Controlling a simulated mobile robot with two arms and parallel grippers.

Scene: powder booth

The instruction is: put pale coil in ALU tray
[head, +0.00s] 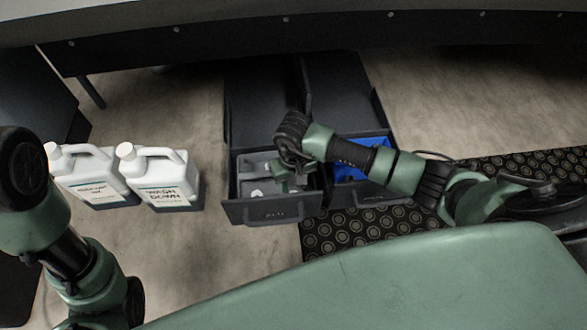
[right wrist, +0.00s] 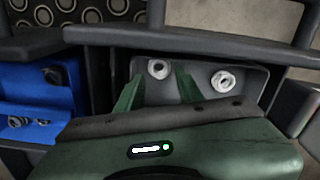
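Two pale ring-shaped coils, one (right wrist: 158,69) and another (right wrist: 222,81), lie on the floor of a grey tray (right wrist: 262,72) in the right wrist view. In the head view this grey tray sits in the left pulled-out drawer (head: 272,212), whose front label is too small to read surely. A pale coil (head: 256,194) shows there. My right gripper (head: 293,184) is over this drawer. Its green fingers (right wrist: 159,78) are apart, with one coil seen between and just beyond their tips, not gripped. My left arm shows at the left, but its gripper does not.
A blue tray (right wrist: 25,92) in the neighbouring drawer (head: 368,198) holds a dark ring (right wrist: 52,75) and small metal parts (right wrist: 20,122). Two white jugs, one (head: 90,165) and another (head: 160,165), stand left of the drawers. A patterned black mat (head: 345,232) lies at the right.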

